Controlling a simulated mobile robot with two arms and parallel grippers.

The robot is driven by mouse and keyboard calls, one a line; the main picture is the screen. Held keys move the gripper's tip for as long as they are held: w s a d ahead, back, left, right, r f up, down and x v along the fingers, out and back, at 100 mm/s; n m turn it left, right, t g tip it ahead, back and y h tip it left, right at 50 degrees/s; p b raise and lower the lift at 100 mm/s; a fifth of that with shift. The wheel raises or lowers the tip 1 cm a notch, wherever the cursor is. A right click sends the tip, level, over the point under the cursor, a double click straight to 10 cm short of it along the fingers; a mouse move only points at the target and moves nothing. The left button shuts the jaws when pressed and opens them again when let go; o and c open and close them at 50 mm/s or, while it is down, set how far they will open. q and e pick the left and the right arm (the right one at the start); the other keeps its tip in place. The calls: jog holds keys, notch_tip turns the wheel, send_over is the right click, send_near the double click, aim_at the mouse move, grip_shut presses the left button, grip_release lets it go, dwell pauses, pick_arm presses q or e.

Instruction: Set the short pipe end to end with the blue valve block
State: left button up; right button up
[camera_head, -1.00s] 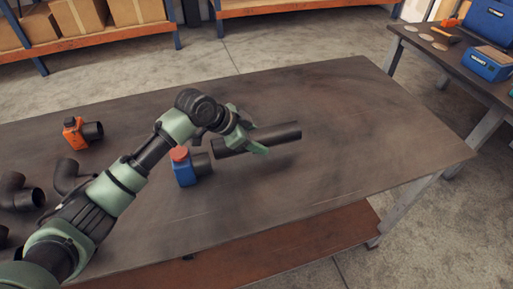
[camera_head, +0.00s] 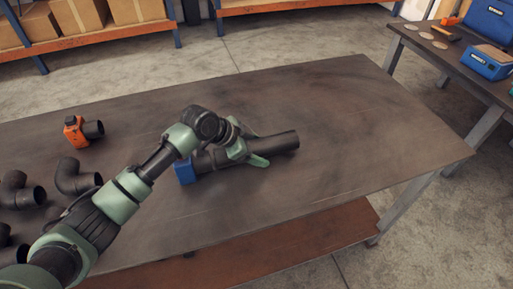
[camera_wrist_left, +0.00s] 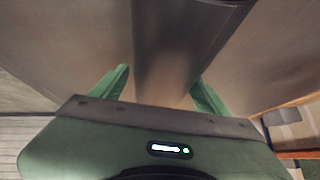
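The short pipe (camera_head: 281,143), a dark straight tube, lies along the table with its right end bare. It also fills the upper middle of the left wrist view (camera_wrist_left: 180,40). The blue valve block (camera_head: 185,173) stands at its left end; my arm covers its top. The dark pipe and the block's dark stub look in line, but I cannot make out whether they touch. My left gripper (camera_head: 248,150) has its green fingers on both sides of the pipe; in the left wrist view both fingertips (camera_wrist_left: 162,75) appear against it. My right gripper is out of view.
An orange valve block (camera_head: 75,132) and dark elbow pipes (camera_head: 75,177) stand on the table (camera_head: 350,110) at the left. The table's right half is clear. A second table (camera_head: 480,85) with blue boxes is at the right. Shelves with cartons are behind.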

pick_arm(q)
jog(key=shift+r, duration=0.2)
jog(key=b+v, duration=0.1)
jog(key=v, duration=1.1)
